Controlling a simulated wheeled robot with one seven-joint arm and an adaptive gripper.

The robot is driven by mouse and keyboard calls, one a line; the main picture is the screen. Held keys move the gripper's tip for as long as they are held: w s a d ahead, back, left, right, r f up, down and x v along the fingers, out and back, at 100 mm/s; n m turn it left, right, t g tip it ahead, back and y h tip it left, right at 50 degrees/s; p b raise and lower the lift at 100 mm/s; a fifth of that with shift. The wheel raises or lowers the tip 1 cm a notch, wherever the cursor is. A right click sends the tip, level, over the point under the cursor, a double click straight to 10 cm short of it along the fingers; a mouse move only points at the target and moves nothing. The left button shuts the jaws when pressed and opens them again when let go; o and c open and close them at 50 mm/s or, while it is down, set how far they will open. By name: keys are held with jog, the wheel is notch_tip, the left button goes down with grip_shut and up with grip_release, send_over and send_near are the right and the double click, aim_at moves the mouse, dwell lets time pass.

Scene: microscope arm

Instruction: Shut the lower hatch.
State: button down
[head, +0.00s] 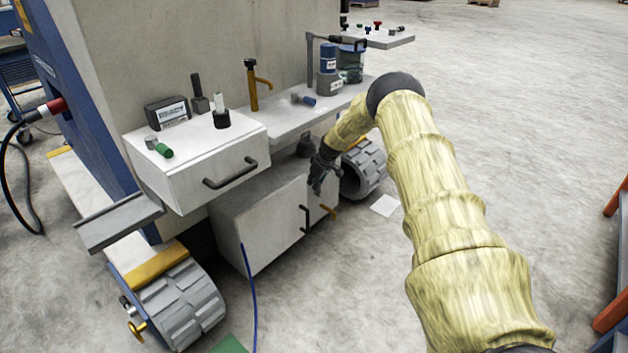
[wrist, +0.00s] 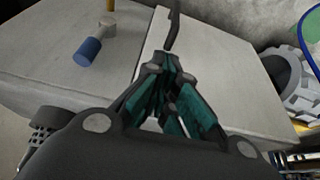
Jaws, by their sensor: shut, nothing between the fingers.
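The lower cabinet (head: 265,222) stands under the shelf and drawer. The front looks nearly flush in the head view; I cannot tell whether the hatch is slightly ajar. My gripper (head: 317,186) is shut and empty, pointing down close to the upper right of this front, above the handles. In the wrist view my gripper (wrist: 158,68) is over a pale panel (wrist: 215,65); a dark handle-like bar (wrist: 173,27) lies beyond the fingertips. Contact cannot be told.
A closed-looking drawer (head: 205,165) juts out at upper left. The shelf (head: 285,122) above carries a blue cylinder (head: 309,101), a blue bottle (head: 328,58) and a yellow post (head: 252,86). Tracked wheels (head: 364,168) flank the cabinet. A blue cable (head: 251,300) hangs in front.

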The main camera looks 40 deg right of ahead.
jog(key=p+v, duration=0.1)
jog(key=v, duration=0.8)
jog(key=shift+s+r+p, duration=0.25)
jog(key=shift+s+p, duration=0.1)
jog(key=shift+s, duration=0.1)
